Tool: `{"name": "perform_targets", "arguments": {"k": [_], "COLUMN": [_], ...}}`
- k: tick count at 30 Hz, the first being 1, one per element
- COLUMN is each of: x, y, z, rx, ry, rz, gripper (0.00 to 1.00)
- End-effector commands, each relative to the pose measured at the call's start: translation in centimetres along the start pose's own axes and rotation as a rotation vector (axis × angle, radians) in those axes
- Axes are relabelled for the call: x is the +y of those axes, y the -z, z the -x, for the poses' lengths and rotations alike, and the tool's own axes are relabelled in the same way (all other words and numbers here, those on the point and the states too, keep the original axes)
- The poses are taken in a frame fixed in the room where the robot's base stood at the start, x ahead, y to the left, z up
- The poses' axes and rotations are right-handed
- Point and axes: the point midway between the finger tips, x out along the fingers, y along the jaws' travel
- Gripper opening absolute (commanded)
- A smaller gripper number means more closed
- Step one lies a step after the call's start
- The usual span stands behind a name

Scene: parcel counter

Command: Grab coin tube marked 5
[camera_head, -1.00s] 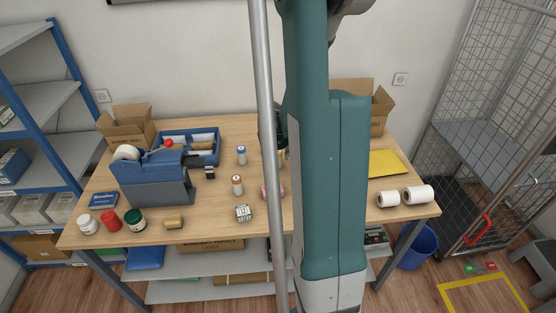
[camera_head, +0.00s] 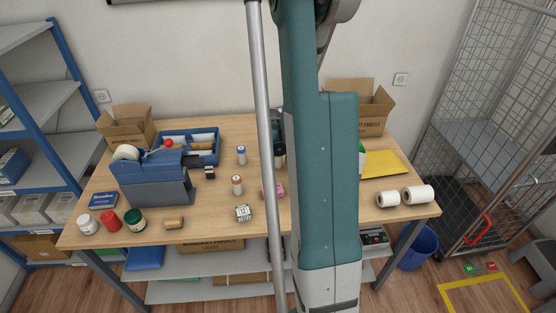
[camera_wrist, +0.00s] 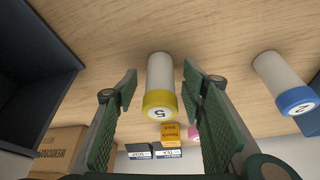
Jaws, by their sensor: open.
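The coin tube marked 5 (camera_wrist: 161,76) is white with a yellow end band and a "5" on its label. In the wrist view it stands in the middle, between the two green fingers of my gripper (camera_wrist: 160,86). My gripper is open, with a gap visible on both sides of the tube. In the head view, my arm hides the tube, and only a dark bit of my gripper shows beside the arm.
A blue-banded tube marked 2 (camera_wrist: 280,80) stands to the right in the wrist view. A dark tray (camera_wrist: 32,85) is at the left. A cardboard box (camera_wrist: 62,146), an orange box (camera_wrist: 171,134) and a pink item (camera_wrist: 193,132) appear lower down. An orange-banded tube (camera_head: 237,186) is on the table.

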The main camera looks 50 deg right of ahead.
Motion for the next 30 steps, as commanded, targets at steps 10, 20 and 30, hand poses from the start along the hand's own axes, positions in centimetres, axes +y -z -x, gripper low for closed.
{"name": "perform_targets", "arguments": {"k": [10, 20, 30], "x": [-0.01, -0.01, -0.01], "y": [0.01, 0.01, 0.37], "z": [0.01, 0.02, 0.86], "rx": [0.0, 0.0, 0.0], "ry": [0.0, 0.0, 0.0], "rz": [0.0, 0.0, 0.0], "gripper": [0.24, 0.08, 0.08]}}
